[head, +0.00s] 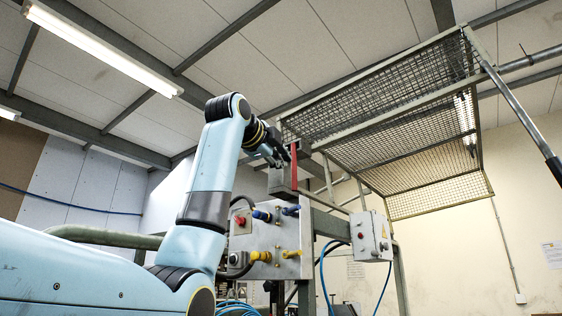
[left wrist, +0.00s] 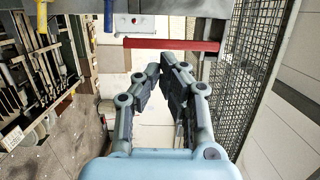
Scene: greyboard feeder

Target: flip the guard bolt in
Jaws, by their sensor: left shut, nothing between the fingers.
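A red bar (head: 294,168), which looks like the guard bolt, stands upright on a grey block (head: 281,181) beside the machine frame. In the left wrist view the red bar (left wrist: 172,44) lies across the picture just beyond my fingertips. My left gripper (head: 283,158) is shut and empty, close to the bar in the head view. In the left wrist view the gripper (left wrist: 174,62) points at the bar, and I cannot tell whether it touches. The mesh guard (head: 385,120) is raised above. My right gripper is not in view.
A panel (head: 268,240) with blue and yellow fittings and a red button is below the gripper. A grey control box (head: 370,236) hangs to its right. A strut (head: 520,115) runs along the guard's right side. Blue hoses hang below.

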